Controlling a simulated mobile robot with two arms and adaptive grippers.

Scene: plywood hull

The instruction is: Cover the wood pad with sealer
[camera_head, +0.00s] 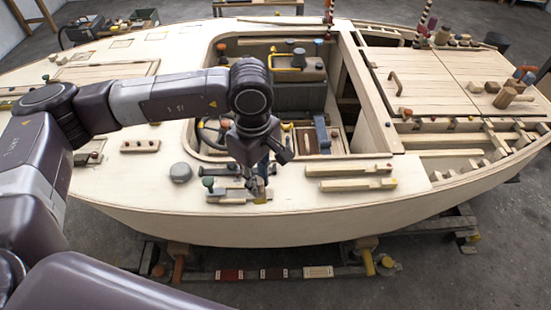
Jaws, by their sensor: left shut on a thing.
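My left gripper (257,180) reaches down over the near side deck of the plywood hull (330,208). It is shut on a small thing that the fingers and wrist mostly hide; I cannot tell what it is. No sealer can be made out. My right gripper is out of view.
A round grey cap (180,172) and a wooden strip (140,146) are on the left deck. The deck between them is bare. Labelled blocks (318,272) sit on a low beam in front.

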